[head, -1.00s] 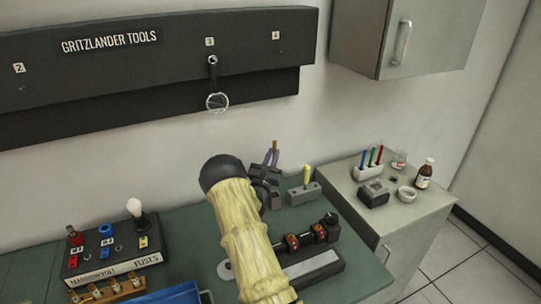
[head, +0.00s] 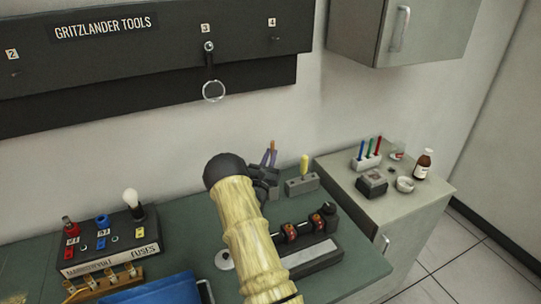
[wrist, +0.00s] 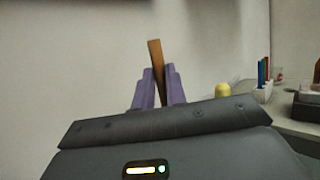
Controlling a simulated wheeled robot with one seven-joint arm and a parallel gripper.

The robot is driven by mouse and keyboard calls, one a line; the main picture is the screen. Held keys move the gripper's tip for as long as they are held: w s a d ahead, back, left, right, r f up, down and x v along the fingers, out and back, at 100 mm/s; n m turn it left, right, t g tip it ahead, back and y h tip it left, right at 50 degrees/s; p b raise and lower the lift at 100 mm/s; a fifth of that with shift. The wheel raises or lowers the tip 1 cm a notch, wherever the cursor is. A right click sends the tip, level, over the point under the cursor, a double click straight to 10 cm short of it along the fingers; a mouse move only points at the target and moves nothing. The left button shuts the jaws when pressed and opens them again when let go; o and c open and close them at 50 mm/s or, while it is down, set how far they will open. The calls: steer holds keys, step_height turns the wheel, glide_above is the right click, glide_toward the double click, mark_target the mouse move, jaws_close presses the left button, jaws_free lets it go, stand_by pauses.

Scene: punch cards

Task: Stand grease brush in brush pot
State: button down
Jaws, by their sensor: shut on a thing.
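My gripper (head: 269,158) has purple fingers and is beyond my arm, over the back of the green bench, near the wall. In the wrist view its fingers (wrist: 158,90) are shut on a brown wooden stick, seemingly the handle of the grease brush (wrist: 155,60). The stick points up and leans slightly left there. Its top also shows in the head view (head: 274,145). Its lower end and any bristles are hidden. I cannot surely tell which thing is the brush pot; a small white round cup (head: 405,184) stands on the grey cabinet.
A grey block with a yellow-handled tool (head: 303,176) stands right of my gripper. A black rig (head: 306,231) lies in front. The cabinet holds a pen rack (head: 366,162), a dark box (head: 371,186) and a brown bottle (head: 423,164). A fuse box (head: 110,242) is left.

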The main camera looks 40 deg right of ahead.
steer(key=shift+f+b, duration=2.7)
steer(key=shift+f, duration=1.1)
steer(key=c, duration=1.3)
jaws_free()
steer(key=shift+c, duration=0.2)
steer(key=shift+r, duration=0.1)
step_height(320, 180, up, 10)
steer(key=shift+f+b, duration=0.1)
steer(key=shift+b, duration=0.85)
